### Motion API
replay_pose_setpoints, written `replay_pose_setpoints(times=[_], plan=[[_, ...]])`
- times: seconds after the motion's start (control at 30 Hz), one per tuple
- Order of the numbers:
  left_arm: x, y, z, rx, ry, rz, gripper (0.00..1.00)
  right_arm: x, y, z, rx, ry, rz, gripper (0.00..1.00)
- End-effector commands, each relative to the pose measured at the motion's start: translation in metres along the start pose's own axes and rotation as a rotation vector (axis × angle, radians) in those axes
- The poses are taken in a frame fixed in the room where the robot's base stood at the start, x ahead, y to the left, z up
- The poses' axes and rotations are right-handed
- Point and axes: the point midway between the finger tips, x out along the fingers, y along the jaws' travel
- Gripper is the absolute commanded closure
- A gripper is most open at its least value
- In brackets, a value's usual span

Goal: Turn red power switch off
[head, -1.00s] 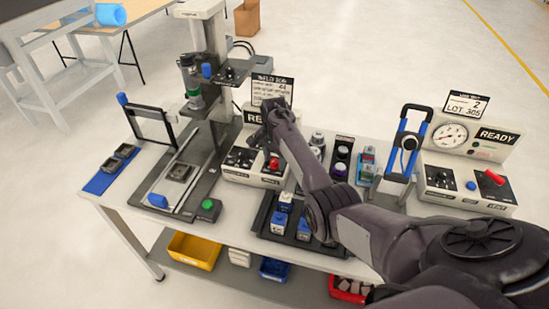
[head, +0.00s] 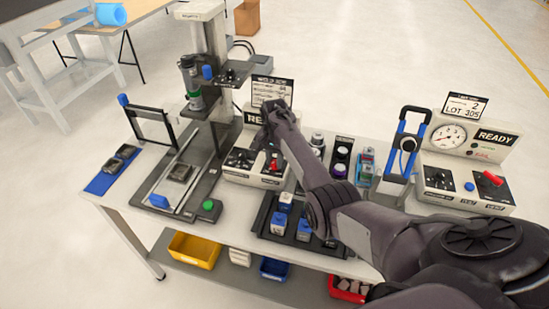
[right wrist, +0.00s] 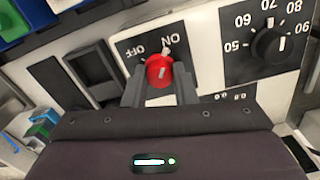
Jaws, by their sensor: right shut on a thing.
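The red power switch (head: 274,166) is on the front panel of the middle control box (head: 246,177). In the right wrist view the red switch (right wrist: 160,73) sits between the printed words ON and OFF, with a white mark on it. My right gripper (right wrist: 159,84) has one finger on each side of the switch and is shut on it. In the head view my right gripper (head: 271,146) reaches down to the box and partly hides its panel. My left gripper is out of view.
A numbered black dial (right wrist: 271,45) is beside the switch. A black tray (head: 266,221) with small blocks lies in front. A press stand (head: 208,45) rises at the back left.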

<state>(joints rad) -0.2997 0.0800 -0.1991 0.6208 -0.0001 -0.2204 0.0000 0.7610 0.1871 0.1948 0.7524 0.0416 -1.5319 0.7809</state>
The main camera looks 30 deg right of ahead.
Motion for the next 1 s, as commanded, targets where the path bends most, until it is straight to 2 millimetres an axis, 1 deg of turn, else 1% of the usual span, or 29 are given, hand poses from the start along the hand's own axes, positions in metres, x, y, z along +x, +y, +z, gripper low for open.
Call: replay_pose_setpoints(times=[0.03,0.1,0.4,1.0], plan=[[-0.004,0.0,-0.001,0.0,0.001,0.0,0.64,-0.003,0.0,-0.001,-0.04,0.001,0.0,0.98],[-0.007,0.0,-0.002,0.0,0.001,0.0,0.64,-0.003,0.0,-0.001,-0.106,0.0,0.0,0.98],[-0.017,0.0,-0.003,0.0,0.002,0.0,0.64,-0.002,0.0,0.0,-0.393,0.0,0.0,0.98],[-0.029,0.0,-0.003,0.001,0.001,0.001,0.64,-0.002,0.0,-0.001,-0.96,0.002,-0.001,0.98]])
